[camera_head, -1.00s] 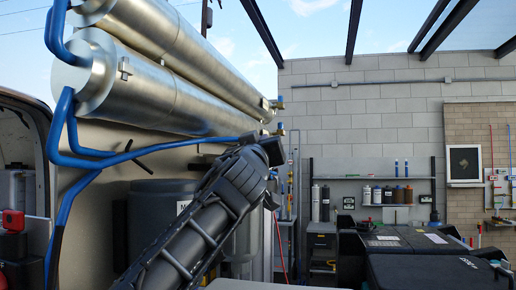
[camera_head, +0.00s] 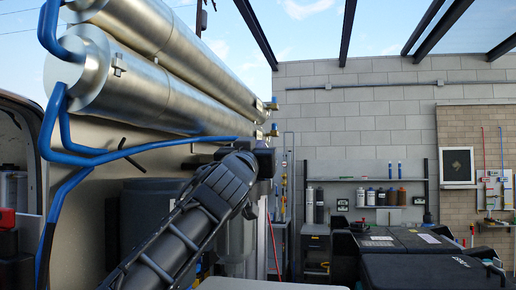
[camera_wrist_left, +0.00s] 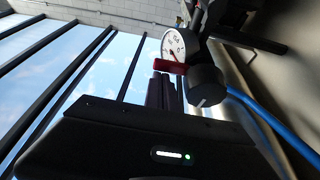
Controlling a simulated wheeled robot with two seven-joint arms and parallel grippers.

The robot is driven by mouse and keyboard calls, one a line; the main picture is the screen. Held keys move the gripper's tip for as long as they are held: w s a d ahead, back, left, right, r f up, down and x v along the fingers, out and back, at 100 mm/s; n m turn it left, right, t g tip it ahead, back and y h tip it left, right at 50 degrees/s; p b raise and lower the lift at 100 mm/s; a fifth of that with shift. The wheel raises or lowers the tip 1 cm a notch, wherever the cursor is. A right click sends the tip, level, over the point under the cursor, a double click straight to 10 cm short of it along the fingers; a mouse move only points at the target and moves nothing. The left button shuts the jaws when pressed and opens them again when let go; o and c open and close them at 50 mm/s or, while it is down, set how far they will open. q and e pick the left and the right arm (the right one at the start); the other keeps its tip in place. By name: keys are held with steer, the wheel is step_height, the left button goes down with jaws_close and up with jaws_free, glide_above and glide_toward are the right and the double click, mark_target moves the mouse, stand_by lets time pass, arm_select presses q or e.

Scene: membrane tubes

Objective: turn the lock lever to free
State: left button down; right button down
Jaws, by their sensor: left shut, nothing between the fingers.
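In the left wrist view a red bar (camera_wrist_left: 170,67), which looks like the lock lever, lies across the lower edge of a round white dial (camera_wrist_left: 173,45). A dark rounded fitting (camera_wrist_left: 205,85) sits beside it. My left gripper's dark fingers (camera_wrist_left: 162,84) are shut and empty, just below the red bar in the picture; I cannot tell whether they touch it. In the head view my left gripper (camera_head: 264,160) is near the far end of the steel tubes (camera_head: 165,85), and the lever cannot be made out there. My right gripper is not in view.
Blue hoses (camera_head: 105,158) run from the tube ends along the panel, close to my left arm. A blue hose (camera_wrist_left: 270,122) also passes by the fitting in the wrist view. A shelf of bottles (camera_head: 366,182) and a black bench (camera_head: 400,240) stand farther back on the right.

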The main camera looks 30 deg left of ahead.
arm_select(q)
steer(key=shift+r, duration=0.1)
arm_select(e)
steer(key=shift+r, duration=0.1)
